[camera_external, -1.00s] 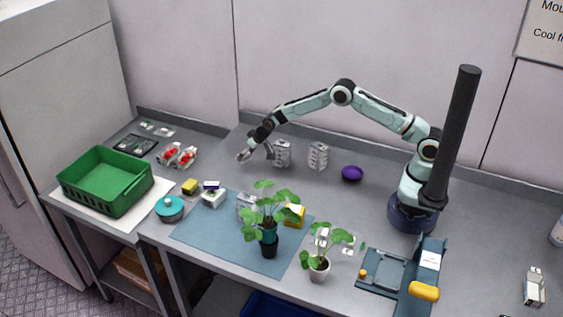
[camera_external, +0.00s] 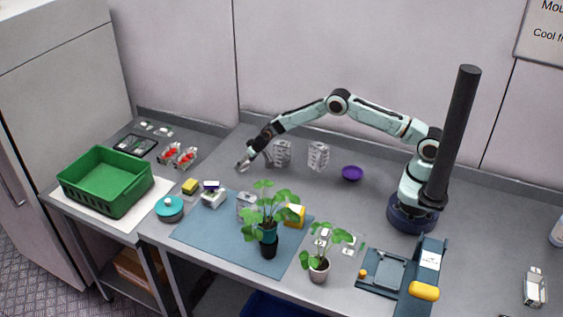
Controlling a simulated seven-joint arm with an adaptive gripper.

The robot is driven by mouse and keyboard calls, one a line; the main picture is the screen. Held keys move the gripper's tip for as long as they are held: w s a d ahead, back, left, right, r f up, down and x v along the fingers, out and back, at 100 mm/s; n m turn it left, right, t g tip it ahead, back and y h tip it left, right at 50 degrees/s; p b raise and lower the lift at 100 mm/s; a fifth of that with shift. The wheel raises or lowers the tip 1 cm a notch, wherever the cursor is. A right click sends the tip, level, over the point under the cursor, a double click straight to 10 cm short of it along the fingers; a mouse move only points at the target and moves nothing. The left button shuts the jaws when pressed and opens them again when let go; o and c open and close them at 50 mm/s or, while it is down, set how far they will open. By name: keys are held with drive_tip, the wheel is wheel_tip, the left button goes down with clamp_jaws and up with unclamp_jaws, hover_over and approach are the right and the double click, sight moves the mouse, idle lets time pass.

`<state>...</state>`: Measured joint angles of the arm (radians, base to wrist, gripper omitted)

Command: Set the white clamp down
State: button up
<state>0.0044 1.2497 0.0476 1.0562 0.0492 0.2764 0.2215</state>
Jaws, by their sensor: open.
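My gripper (camera_external: 245,163) is over the back part of the table, left of the clear stacked containers. It is open, and I see nothing held between its fingers. I cannot pick out the white clamp with certainty. Small white pieces (camera_external: 322,237) lie behind the small potted plant (camera_external: 318,262), partly hidden by its leaves.
Clear containers (camera_external: 281,153) stand close right of my gripper, with more (camera_external: 318,156) beyond. A purple bowl (camera_external: 352,173) is farther right. A green crate (camera_external: 108,205) and red berry packs (camera_external: 179,155) are at left. A taller plant (camera_external: 267,225) stands on the mat.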

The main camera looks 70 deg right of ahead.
drive_tip(key=shift+r, duration=0.25)
drive_tip(key=s+r+g, duration=0.1)
drive_tip(key=s+r, duration=1.3)
drive_tip(key=r, duration=0.3)
drive_tip(key=s+r+n+g, duration=0.2)
drive_tip(key=s+r, duration=0.1)
drive_tip(key=s, duration=1.4)
drive_tip(key=s+a+r+n+g, duration=0.1)
drive_tip(key=s+r+n+g, duration=0.1)
drive_tip(key=s, duration=1.5)
drive_tip(key=shift+s+r+g+y, duration=0.15)
drive_tip(key=shift+r+g+y, duration=0.25)
drive_tip(key=shift+r+g, duration=0.45)
